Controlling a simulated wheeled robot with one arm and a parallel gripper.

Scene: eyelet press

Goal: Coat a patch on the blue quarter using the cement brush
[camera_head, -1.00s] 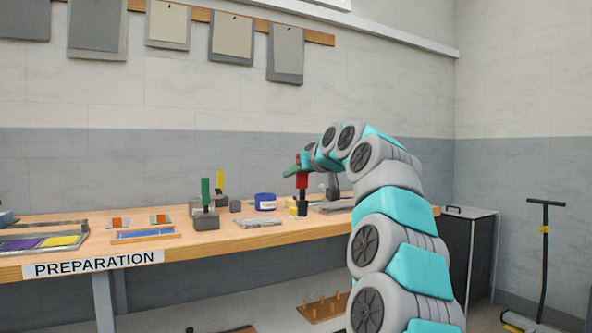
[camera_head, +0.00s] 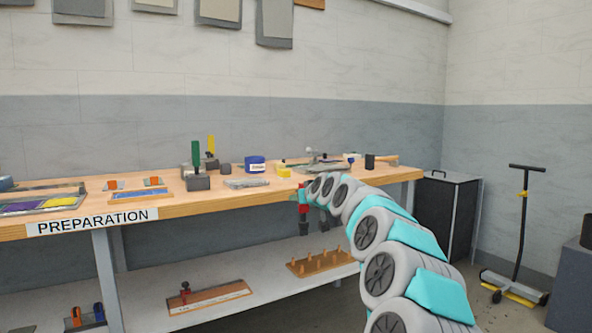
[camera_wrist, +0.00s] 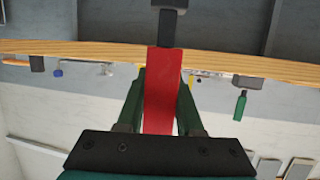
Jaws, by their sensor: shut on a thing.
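My gripper (camera_head: 306,186) is shut on a red-handled brush (camera_head: 303,200) in front of the bench's front edge. The brush points down, its dark end (camera_head: 304,229) lower than the bench top. In the wrist view the red handle (camera_wrist: 162,90) sits between the green fingers, with the dark end at the top of the picture. A flat blue piece (camera_head: 133,195), apparently the blue quarter, lies on a wooden board on the bench, well left of my gripper. I cannot make out any coating on it.
A blue tub (camera_head: 255,164) and a small yellow block (camera_head: 283,171) stand behind. A tray (camera_head: 78,200) with purple and yellow pieces lies far left.

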